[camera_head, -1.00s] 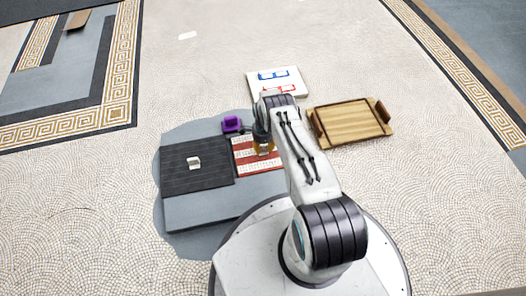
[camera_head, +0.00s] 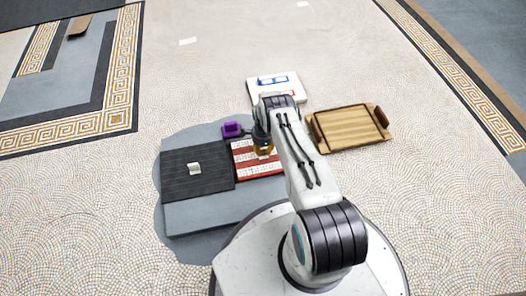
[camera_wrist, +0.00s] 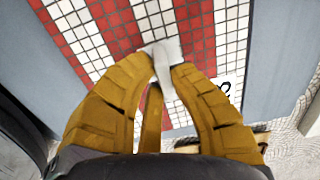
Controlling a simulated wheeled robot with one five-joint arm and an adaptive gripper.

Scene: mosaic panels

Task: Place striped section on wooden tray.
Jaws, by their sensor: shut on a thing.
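The striped section (camera_head: 247,160) is a red-and-white tiled panel at the right of the grey base, partly hidden by my arm. In the wrist view its tiles (camera_wrist: 85,35) fill the upper middle. My gripper (camera_head: 264,149) is over the panel. In the wrist view its yellow fingers (camera_wrist: 164,66) are shut on a pale grip piece (camera_wrist: 165,62) standing on the striped section. I cannot tell whether the panel is lifted. The wooden tray (camera_head: 348,128) lies on the floor to the right of my arm, empty, with dark raised handles.
A dark panel (camera_head: 210,179) with a white knob (camera_head: 194,168) is left of the striped section. A purple object (camera_head: 232,129) sits behind it. A white panel (camera_head: 262,95) with blue and red outlines lies farther back. Floor around the tray is clear.

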